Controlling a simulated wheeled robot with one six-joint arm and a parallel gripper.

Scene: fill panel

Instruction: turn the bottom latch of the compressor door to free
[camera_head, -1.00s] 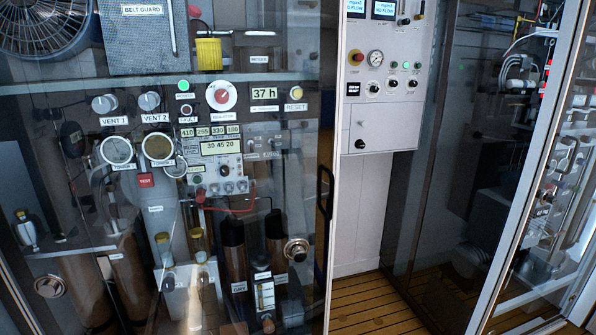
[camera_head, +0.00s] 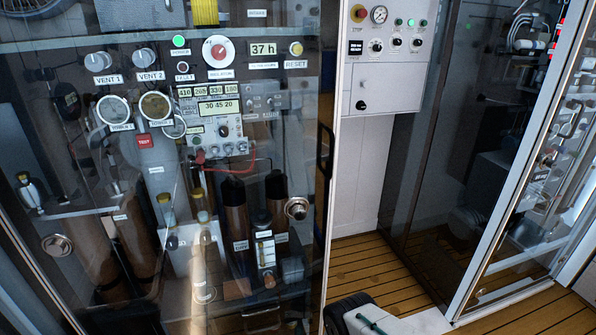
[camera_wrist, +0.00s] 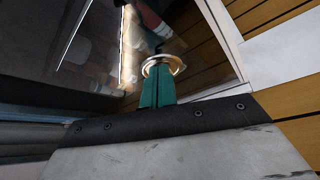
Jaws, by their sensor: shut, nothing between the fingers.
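The compressor door is a clear glass panel (camera_head: 215,200) in front of gauges and cylinders. One round metal latch (camera_head: 296,208) sits near its right edge, and another (camera_head: 57,245) is at the lower left. In the wrist view, a round metal latch (camera_wrist: 175,62) with a bright rim stands at the tips of my gripper (camera_wrist: 157,80). Its lower middle is hidden by the green fingers, which are shut with nothing between them. I cannot tell whether they touch it, or how the latch is turned. The head view does not clearly show the fingertips.
A black door handle (camera_head: 325,155) stands at the door's right edge. A white control cabinet (camera_head: 390,80) is behind to the right. A second glass enclosure (camera_head: 510,190) stands farther right. Wooden floor (camera_head: 365,265) shows between them, with part of my arm low in front.

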